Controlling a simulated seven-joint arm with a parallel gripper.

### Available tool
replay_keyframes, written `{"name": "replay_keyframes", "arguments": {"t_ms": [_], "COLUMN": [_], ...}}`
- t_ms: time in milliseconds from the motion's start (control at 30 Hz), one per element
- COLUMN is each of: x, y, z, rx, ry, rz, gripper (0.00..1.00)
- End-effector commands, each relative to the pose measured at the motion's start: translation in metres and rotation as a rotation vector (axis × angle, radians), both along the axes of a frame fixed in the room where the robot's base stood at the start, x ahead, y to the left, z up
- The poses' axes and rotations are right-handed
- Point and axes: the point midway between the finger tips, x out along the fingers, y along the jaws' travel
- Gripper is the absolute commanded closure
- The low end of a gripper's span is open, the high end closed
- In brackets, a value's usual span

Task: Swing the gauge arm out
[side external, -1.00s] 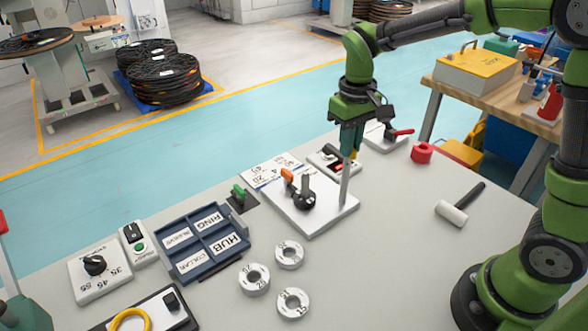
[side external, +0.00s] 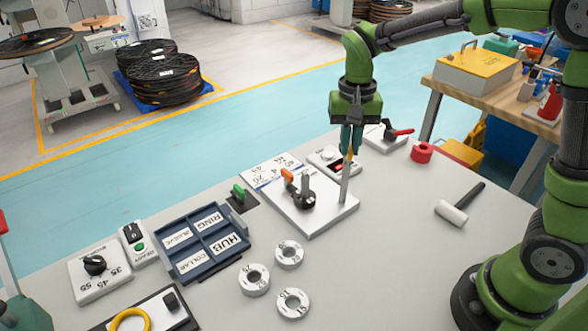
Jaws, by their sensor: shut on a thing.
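The white plate (side external: 318,218) carries a black hub (side external: 304,200) with an orange-tipped lever (side external: 288,176) and a slim silver post (side external: 345,185) at its right side. A narrow yellow piece (side external: 349,160), apparently the gauge arm, shows at the post's top. My gripper (side external: 350,148) points down there, with its dark fingers shut on this yellow piece. The fingers hide part of it, so its full length and direction are hard to tell.
A small panel with a red switch (side external: 338,168) and a red-handled plate (side external: 398,132) stand close behind my gripper. A blue labelled tray (side external: 246,246) and several white rings are at the front left.

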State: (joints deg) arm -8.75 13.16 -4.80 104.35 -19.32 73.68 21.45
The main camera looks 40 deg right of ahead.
Motion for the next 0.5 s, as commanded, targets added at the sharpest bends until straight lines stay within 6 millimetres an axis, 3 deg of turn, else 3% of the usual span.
{"name": "replay_keyframes", "arguments": {"t_ms": [400,433,500], "x": [0.0005,0.0005,0.0004], "y": [-0.0004,-0.0004,-0.0003], "z": [0.0017,0.0017,0.0015], "rx": [0.001,0.001,0.001], "ry": [-0.003,-0.003,-0.002], "rz": [-0.013,-0.013,-0.012], "gripper": [1.0,0.84,0.73]}}
